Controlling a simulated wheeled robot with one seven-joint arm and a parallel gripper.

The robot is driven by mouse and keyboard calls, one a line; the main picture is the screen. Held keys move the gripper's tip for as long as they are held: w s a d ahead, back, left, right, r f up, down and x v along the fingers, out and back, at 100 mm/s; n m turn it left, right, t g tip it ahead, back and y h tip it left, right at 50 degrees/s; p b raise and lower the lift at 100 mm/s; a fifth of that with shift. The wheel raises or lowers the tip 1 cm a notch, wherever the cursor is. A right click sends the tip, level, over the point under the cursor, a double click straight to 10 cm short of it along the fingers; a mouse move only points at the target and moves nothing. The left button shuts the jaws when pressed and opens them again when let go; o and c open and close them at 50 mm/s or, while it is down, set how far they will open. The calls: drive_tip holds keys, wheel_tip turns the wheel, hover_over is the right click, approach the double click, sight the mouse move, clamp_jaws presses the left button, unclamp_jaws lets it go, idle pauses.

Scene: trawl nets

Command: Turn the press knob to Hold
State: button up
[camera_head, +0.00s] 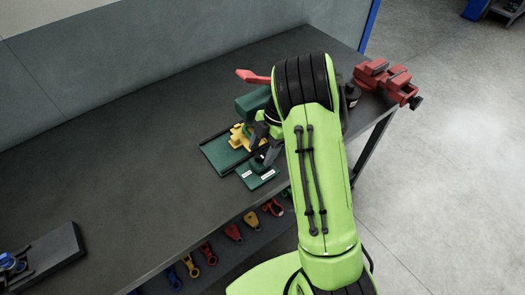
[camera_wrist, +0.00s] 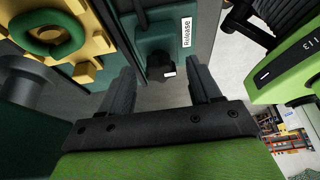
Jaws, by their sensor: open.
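The press has a dark green body (camera_head: 252,104), a red lever (camera_head: 253,77) and a yellow part (camera_head: 238,137); the wrist view shows the yellow part (camera_wrist: 88,50) with a green ring (camera_wrist: 47,32) on it. A small green box (camera_head: 258,178) at its front carries two white labels, unreadable in the head view. In the wrist view a white label reading Release (camera_wrist: 187,32) is beside the dark knob (camera_wrist: 158,66), which has a small white mark. I see no Hold label there. My gripper (camera_wrist: 163,84) is open, its fingers either side of the knob, apparently without touching it.
The dark bench top (camera_head: 120,120) is mostly clear to the left. A red vise (camera_head: 388,82) is at the bench's right end. Several coloured tools (camera_head: 233,232) hang below the front edge. A dark tray (camera_head: 48,258) is at lower left.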

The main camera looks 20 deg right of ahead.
drive_tip(key=c, duration=1)
drive_tip(key=shift+c, duration=0.2)
drive_tip(key=shift+m+b, duration=0.3)
drive_tip(key=m+t+b, duration=0.1)
drive_tip(key=m+b, duration=0.2)
drive_tip(key=shift+s+f+m+t, duration=0.2)
drive_tip(key=shift+m+t, duration=0.1)
drive_tip(key=shift+t, duration=0.1)
drive_tip(key=m+b, duration=0.1)
drive_tip(key=m, duration=0.1)
drive_tip(key=m+t+b, duration=0.1)
drive_tip(key=m+b, duration=0.1)
drive_tip(key=shift+s+r+m+t, duration=0.1)
drive_tip(key=shift+s+m+t, duration=0.05)
drive_tip(key=shift+m+t, duration=0.15)
drive_tip(key=m+b, duration=0.1)
drive_tip(key=m, duration=0.1)
drive_tip(key=m+t+h+b, duration=0.1)
drive_tip(key=m, duration=0.1)
drive_tip(key=shift+s+a, duration=0.15)
drive_tip(key=shift+a, duration=0.05)
drive_tip(key=shift+s+a+r+m+t+h+b, duration=0.1)
drive_tip(key=shift+m+t+h+b, duration=0.3)
drive_tip(key=shift+m, duration=0.85)
drive_tip(key=shift+m+t+h+b, duration=0.2)
drive_tip(key=shift+m+h, duration=0.3)
drive_tip(key=shift+m, duration=0.75)
